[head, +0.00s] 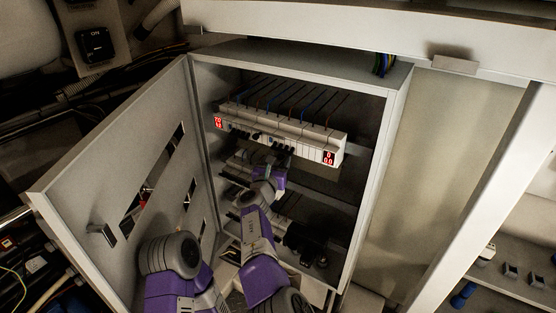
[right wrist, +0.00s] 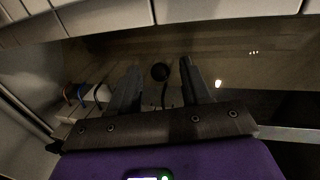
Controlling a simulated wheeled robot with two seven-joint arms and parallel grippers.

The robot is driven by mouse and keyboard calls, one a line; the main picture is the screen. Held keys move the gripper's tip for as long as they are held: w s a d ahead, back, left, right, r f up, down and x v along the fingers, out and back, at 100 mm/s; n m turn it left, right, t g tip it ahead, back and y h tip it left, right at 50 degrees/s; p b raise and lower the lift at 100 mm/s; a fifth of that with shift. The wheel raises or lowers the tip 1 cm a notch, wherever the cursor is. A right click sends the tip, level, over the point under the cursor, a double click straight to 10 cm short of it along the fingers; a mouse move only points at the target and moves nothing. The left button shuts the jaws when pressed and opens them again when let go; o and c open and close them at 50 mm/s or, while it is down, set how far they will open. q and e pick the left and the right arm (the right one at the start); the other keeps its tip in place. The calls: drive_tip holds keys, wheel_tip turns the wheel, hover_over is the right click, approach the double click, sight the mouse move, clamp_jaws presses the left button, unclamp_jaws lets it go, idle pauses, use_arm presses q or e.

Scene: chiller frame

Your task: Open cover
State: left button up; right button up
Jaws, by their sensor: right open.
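The grey cover (head: 165,150) of the cabinet stands swung open to the left in the head view. It has slots cut through it and a small handle (head: 101,234). The open cabinet (head: 399,90) shows a row of white breakers (head: 290,128) with red displays at both ends. My right gripper (head: 277,160) is inside the cabinet, just below this row and away from the cover. In the right wrist view, my right gripper (right wrist: 160,78) has its fingers apart with nothing held between them. My left gripper does not show.
The cabinet's lower shelves hold dark devices (head: 305,242). A white frame beam (head: 370,30) crosses above, and a slanted post (head: 480,200) stands at right. Cables and pipes crowd the far left.

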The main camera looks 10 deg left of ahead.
drive_tip(key=shift+c, duration=0.3)
clamp_jaws()
drive_tip(key=r+p, duration=0.1)
drive_tip(key=p, duration=0.2)
drive_tip(key=g+p, duration=0.1)
drive_tip(key=p, duration=0.2)
drive_tip(key=shift+s+a+r, duration=0.15)
drive_tip(key=shift+s+r, duration=0.05)
drive_tip(key=shift+r, duration=0.2)
drive_tip(key=shift+f+b, duration=0.25)
drive_tip(key=shift+b, duration=0.05)
drive_tip(key=shift+r, duration=0.2)
